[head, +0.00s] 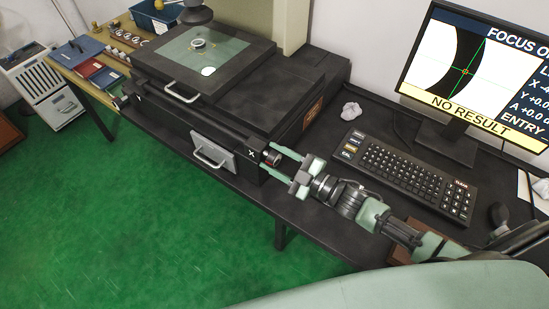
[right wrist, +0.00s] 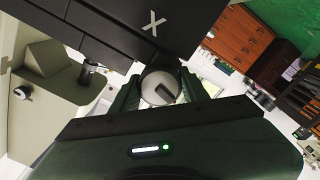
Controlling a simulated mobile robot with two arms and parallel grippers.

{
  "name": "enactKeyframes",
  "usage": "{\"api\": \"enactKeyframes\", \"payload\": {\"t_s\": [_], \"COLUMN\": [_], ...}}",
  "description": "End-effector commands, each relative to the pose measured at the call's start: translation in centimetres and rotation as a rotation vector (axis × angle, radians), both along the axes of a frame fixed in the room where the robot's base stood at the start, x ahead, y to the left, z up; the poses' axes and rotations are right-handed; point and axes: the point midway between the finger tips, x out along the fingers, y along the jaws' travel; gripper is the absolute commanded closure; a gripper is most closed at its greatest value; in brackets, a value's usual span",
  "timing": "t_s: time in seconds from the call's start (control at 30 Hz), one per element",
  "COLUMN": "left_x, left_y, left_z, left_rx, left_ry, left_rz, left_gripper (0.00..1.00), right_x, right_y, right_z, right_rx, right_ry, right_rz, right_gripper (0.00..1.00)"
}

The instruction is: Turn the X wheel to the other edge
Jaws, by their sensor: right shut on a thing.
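The X wheel (head: 272,157) is a dark knob with a lighter face on the right end of the black measuring machine, beside a white X mark. My right gripper (head: 279,162) is shut on it, one finger on each side. In the right wrist view the wheel's round grey face (right wrist: 160,88) with a dark slot shows between the two green fingers (right wrist: 158,92). The machine's stage (head: 188,58) carries a glass plate with a metal ring (head: 198,44) and a bright light spot (head: 208,71). The monitor (head: 478,70) shows a dark arc, a crosshair and "NO RESULT". My left gripper is not in view.
A keyboard (head: 412,176) and a crumpled paper ball (head: 351,110) lie on the black desk right of the machine. A grey handled plate (head: 212,154) is on the machine's front. Books, rings and a blue bin (head: 157,15) stand on the left bench. Green floor is open in front.

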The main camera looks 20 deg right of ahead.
Motion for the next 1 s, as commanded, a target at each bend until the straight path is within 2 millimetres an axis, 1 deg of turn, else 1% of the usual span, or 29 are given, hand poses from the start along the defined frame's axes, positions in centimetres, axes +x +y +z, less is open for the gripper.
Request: {"api": "enactKeyframes", "payload": {"t_s": [0.3,0.5,0.73,1.0], "left_x": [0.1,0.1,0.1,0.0], "left_y": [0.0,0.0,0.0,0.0], "left_z": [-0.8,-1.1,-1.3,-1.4], "left_rx": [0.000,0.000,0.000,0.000], "left_ry": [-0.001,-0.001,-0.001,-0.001], "left_rz": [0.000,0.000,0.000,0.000], "left_gripper": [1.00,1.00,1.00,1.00], "right_x": [0.0,-0.1,-0.1,-0.1], "right_y": [0.1,0.1,0.1,0.1], "right_z": [-0.1,0.0,0.0,0.0], "right_rx": [-0.206,-0.297,-0.356,-0.372], "right_ry": [-0.165,-0.235,-0.279,-0.292], "right_rz": [0.002,0.002,0.002,0.002], "right_gripper": [0.96,0.96,0.96,0.96]}}
